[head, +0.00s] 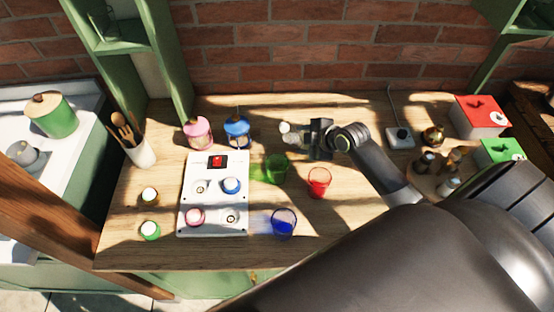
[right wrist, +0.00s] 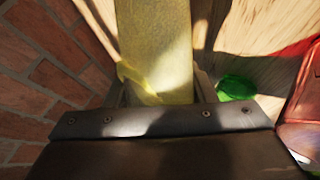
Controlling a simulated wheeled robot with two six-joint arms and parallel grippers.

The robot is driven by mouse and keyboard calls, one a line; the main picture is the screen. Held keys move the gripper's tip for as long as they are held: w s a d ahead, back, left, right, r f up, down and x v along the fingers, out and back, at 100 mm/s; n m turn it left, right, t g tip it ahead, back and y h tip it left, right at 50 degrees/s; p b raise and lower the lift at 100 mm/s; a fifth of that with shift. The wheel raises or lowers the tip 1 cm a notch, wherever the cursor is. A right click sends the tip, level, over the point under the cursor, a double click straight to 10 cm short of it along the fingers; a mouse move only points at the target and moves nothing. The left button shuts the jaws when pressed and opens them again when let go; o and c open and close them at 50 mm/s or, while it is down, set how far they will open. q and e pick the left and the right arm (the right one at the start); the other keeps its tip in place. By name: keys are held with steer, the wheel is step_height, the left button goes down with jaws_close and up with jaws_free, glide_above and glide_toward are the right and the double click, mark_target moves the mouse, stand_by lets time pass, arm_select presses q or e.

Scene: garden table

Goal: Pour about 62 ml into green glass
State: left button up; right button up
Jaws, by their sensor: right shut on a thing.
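The green glass (head: 276,168) stands upright on the wooden table, just right of the white panel; what looks like its green shows in the right wrist view (right wrist: 237,88). The red glass (head: 319,182) stands to its right and the blue glass (head: 284,222) stands in front. My right gripper (head: 306,138) is behind the green glass, shut on a pale yellowish container (right wrist: 155,45). Its whitish end (head: 287,130) points left in the head view. Its tilt and contents cannot be told. My left gripper is out of view.
The white panel (head: 213,210) carries a red switch and small round pieces. Pink (head: 198,132) and blue (head: 237,129) jars stand behind it. Small bottles stand at the left, and a round tray of bottles (head: 430,180) at the right. A brick wall (head: 300,60) closes the back.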

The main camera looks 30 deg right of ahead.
steer(key=shift+d+r, duration=0.15)
steer(key=shift+r, duration=0.15)
steer(key=shift+w+d+f+n+h+b, duration=0.1)
steer(key=shift+d+f+n+h+b, duration=0.4)
steer(key=shift+h+b, duration=0.45)
steer(key=shift+d+r+t+h, duration=0.1)
steer(key=shift+r+t+h, duration=0.15)
steer(key=shift+r+t, duration=0.05)
steer(key=shift+d+r+n+h+b, duration=0.2)
steer(key=shift+r+n+h+b, duration=0.1)
steer(key=shift+r+n+h, duration=0.15)
steer(key=shift+a, duration=0.1)
steer(key=shift+a+n+h, duration=0.3)
steer(key=shift+n+h, duration=0.05)
steer(key=shift+h, duration=0.3)
steer(key=shift+r+p, duration=0.35)
steer(key=shift+d+r+n+t+h, duration=0.15)
steer(key=shift+d+n+t+h, duration=0.15)
steer(key=shift+d+h, duration=0.1)
